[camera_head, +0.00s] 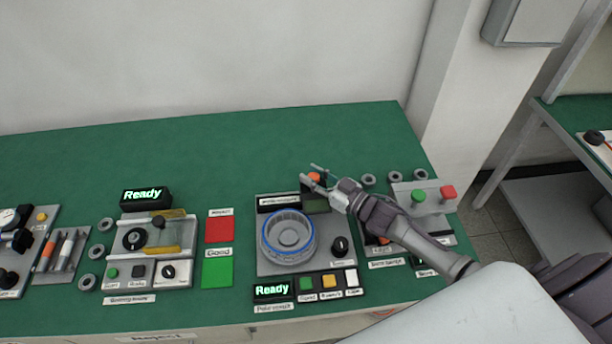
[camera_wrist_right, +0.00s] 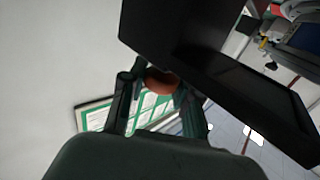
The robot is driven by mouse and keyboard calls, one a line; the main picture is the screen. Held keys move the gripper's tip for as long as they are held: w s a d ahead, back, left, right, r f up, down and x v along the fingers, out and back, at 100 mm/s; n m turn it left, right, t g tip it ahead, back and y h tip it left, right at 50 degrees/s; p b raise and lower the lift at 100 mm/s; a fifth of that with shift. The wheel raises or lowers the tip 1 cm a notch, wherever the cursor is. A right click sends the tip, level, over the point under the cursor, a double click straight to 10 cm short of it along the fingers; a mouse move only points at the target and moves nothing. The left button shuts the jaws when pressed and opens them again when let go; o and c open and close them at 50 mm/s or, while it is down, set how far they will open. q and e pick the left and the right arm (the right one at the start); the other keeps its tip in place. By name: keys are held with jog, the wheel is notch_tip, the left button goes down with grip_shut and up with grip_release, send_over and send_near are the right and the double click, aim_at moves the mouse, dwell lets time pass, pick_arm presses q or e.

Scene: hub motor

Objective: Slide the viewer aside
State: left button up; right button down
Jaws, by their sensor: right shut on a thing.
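The viewer seems to be the dark, flat, greenish panel (camera_head: 317,206) at the back of the pole-count station, beside the round hub motor part with a blue ring (camera_head: 288,234). An orange knob (camera_head: 314,178) shows at its back edge. My right gripper (camera_head: 313,177) is at this knob, coming from the right. In the right wrist view, the fingers (camera_wrist_right: 155,85) are shut on the orange knob (camera_wrist_right: 160,84), and a large black slab (camera_wrist_right: 220,75) lies just beyond, apparently the viewer. Its far side is hidden. My left gripper is not in view.
A black dial (camera_head: 340,246) and a "Ready" display (camera_head: 272,291) are at the station's front. Grey rings (camera_head: 393,177) and a plate with green and red buttons (camera_head: 447,192) lie to the right. Another fixture (camera_head: 150,238) stands left. The green table (camera_head: 200,150) is clear behind.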

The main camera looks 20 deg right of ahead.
jog(key=c, duration=0.8)
grip_release()
jog(key=shift+a, duration=0.1)
jog(key=shift+v, duration=3.8)
jog(key=shift+r, duration=0.1)
